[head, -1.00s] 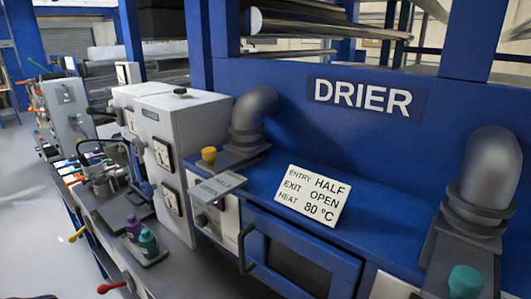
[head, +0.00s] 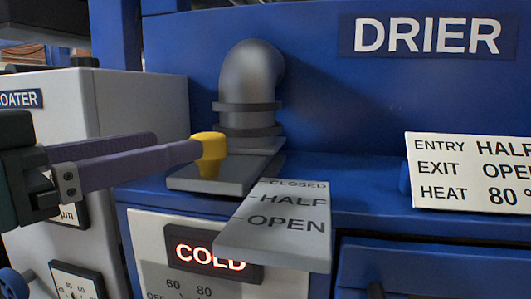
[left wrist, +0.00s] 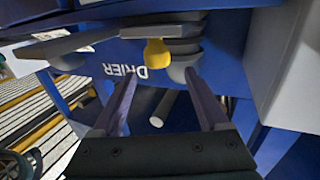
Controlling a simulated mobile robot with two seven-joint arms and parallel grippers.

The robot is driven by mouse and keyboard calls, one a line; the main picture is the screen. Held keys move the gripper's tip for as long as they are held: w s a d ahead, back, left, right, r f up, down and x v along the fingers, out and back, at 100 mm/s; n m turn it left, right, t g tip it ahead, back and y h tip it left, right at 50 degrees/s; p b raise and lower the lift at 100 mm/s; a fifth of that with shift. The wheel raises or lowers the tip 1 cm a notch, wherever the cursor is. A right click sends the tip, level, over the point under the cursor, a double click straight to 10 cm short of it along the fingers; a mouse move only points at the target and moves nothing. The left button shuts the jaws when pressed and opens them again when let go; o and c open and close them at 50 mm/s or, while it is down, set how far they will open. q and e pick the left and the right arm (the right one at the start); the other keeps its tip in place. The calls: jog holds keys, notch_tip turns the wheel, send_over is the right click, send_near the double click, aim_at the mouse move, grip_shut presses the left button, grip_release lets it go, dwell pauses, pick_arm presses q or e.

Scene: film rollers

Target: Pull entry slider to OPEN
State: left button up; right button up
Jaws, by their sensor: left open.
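The entry slider's yellow knob (head: 209,152) stands on a flat grey slide plate (head: 225,176) at the foot of a grey pipe on the blue drier. A tilted scale plate (head: 278,220) to its right reads CLOSED, HALF and OPEN. My left gripper (head: 180,148) comes in from the left, its purple fingers open, with the near fingertip overlapping the knob's left edge. In the left wrist view the yellow knob (left wrist: 157,53) shows just past and between the fingertips. I cannot tell whether a finger touches it. My right gripper is not in view.
The grey elbow pipe (head: 248,85) rises right behind the knob. A white sign (head: 470,172) reads ENTRY HALF and stands on the blue ledge at right. A display (head: 212,253) below reads COLD. The white coater cabinet (head: 125,105) stands left, close to my arm.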

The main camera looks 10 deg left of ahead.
aim_at(221, 135)
pick_arm(q)
jog(key=p+x, duration=0.2)
jog(key=x, duration=0.7)
jog(key=shift+s+d+r, duration=0.1)
jog(key=shift+d, duration=0.1)
jog(key=shift+w+d, duration=0.2)
jog(key=shift+w, duration=0.25)
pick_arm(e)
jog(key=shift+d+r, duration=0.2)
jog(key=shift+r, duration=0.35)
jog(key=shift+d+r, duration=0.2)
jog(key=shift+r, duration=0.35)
pick_arm(q)
grip_shut()
